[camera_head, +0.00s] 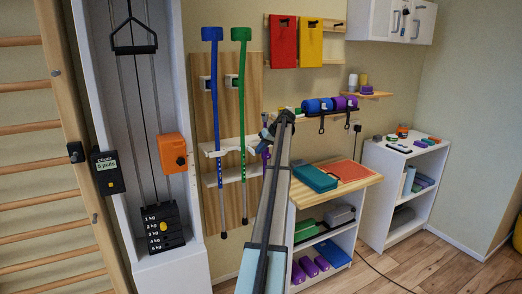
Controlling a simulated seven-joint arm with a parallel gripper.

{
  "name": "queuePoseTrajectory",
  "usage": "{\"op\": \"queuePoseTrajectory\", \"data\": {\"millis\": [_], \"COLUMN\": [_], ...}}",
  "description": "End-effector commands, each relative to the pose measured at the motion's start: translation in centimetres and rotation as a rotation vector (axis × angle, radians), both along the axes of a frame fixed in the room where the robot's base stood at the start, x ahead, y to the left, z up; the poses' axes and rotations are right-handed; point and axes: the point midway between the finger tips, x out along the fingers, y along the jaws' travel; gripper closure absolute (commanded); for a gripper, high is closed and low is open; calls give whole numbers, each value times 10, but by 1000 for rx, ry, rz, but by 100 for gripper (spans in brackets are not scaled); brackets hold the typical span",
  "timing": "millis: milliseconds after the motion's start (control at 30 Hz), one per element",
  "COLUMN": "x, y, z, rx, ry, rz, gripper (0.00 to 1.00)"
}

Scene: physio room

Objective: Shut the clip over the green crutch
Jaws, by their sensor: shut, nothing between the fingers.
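The green crutch (242,110) stands upright on the wooden wall board (254,100), to the right of the blue crutch (215,110). A small dark and white clip (231,81) is at the upper part of the green crutch's shaft. It is too small to tell whether it is open or shut. A similar clip (205,83) is by the blue crutch. White brackets (208,149) cross the board lower down. My gripper (266,134) is to the right of the green crutch, below clip height, shut and empty. My arm partly hides the area behind it.
A weight-pulley column with an orange box (172,152) stands left of the board. Right of my arm are a wooden-topped shelf (350,187) with a teal case (315,178), and a wall rack with blue and purple rolls (312,106). Red and yellow boards (284,42) hang above.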

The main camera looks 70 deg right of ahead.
Motion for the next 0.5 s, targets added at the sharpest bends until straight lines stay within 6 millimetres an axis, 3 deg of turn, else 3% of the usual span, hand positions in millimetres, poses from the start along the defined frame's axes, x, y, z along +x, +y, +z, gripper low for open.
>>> {"op": "queuePoseTrajectory", "data": {"millis": [500], "x": [23], "y": [30], "z": [-1], "rx": [-1], "ry": [0], "rz": [-394], "gripper": [100]}}
